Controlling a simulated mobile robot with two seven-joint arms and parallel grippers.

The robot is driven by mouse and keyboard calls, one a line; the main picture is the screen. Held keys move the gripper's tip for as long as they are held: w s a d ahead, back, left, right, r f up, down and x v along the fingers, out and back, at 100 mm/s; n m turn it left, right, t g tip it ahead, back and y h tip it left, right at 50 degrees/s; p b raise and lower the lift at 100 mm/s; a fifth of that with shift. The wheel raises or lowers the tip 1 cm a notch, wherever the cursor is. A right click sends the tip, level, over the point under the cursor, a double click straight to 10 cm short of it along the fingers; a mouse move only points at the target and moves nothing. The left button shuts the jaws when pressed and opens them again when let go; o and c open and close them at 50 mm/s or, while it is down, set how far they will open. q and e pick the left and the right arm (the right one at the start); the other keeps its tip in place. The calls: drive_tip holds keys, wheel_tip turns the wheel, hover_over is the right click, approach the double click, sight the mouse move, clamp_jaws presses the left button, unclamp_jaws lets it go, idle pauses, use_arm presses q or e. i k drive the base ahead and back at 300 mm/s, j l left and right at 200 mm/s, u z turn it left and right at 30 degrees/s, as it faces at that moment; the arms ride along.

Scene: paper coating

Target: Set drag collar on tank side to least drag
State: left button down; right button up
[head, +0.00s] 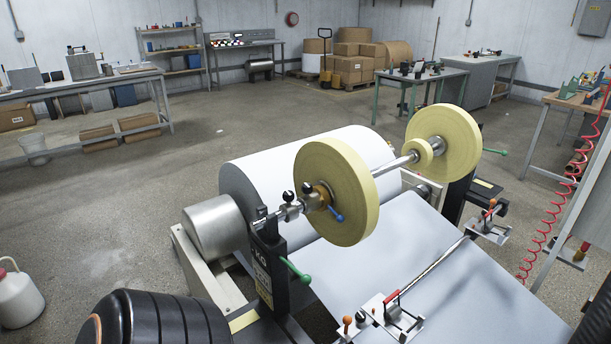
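A steel shaft (390,166) lies across two black stands over a large white paper roll (310,158). It carries a near yellow disc (345,190), a far yellow disc (455,140) and a small yellow ring (420,153). At the near disc's hub sits a brass-coloured collar (320,196) with a blue lever (337,214) pointing down and right. Beside it are a metal fitting (291,210) and black knobs (288,196). Any scale or marks on the collar are too small to read. Which end is the tank side cannot be told. Neither gripper is in view.
Green handles (297,272) stick out from the stands. A paper sheet (440,265) runs down toward the front, with a red-handled clamp (395,312) on its near edge. A black ribbed body (160,322) fills the lower left. A red coiled hose (548,225) hangs at right. The left floor is mostly clear.

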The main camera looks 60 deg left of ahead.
sight(325, 195)
drive_tip(key=j+u, duration=0.15)
drive_tip(key=u, duration=1.55)
drive_tip(key=i+l, duration=0.05)
